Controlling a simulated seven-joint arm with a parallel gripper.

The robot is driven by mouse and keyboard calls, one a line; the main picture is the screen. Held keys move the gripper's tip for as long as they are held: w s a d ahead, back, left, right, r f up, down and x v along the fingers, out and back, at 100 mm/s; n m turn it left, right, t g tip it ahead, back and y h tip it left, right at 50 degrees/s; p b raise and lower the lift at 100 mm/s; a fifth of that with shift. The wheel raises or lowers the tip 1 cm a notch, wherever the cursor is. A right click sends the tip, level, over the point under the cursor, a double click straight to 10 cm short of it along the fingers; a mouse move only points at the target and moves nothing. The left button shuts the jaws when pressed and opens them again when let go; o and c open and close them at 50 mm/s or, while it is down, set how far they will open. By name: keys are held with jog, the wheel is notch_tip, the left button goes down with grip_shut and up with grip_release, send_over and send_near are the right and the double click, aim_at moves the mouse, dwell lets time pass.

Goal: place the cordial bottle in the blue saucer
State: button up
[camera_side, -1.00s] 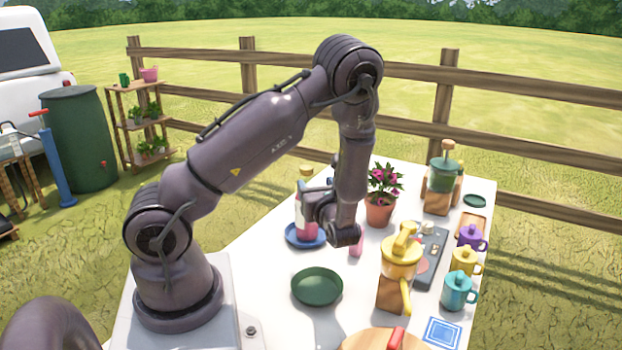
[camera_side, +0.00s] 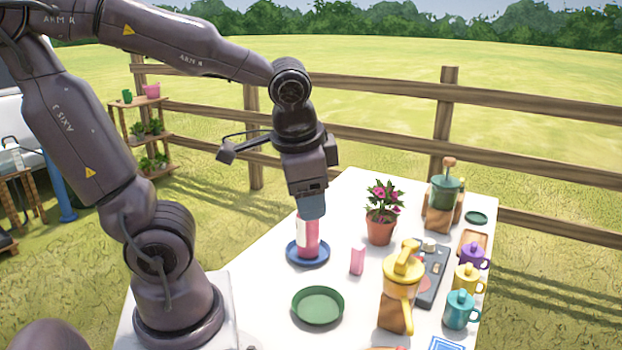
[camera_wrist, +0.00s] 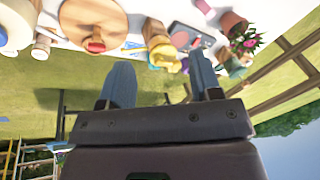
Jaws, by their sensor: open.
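The cordial bottle (camera_side: 307,239), pink with a white label, stands upright in the blue saucer (camera_side: 294,258) in the side view. My gripper (camera_side: 311,208) points down at the bottle's top, and its blue-grey fingers hide the neck and the yellow cap. I cannot tell whether the fingers are around the cap or in front of it. In the wrist view the two fingers of my gripper (camera_wrist: 162,82) are apart, and no bottle shows between them.
White table is clear left of the saucer.

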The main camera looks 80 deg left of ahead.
jog(key=d+r+n+t+h, duration=0.1)
jog(key=d+r+t+h, duration=0.1)
jog(key=d+r+t, duration=0.1)
jog(key=shift+s+d+r+h, duration=0.3)
jog(key=shift+s+d+r, duration=0.15)
jog(key=shift+d, duration=0.35)
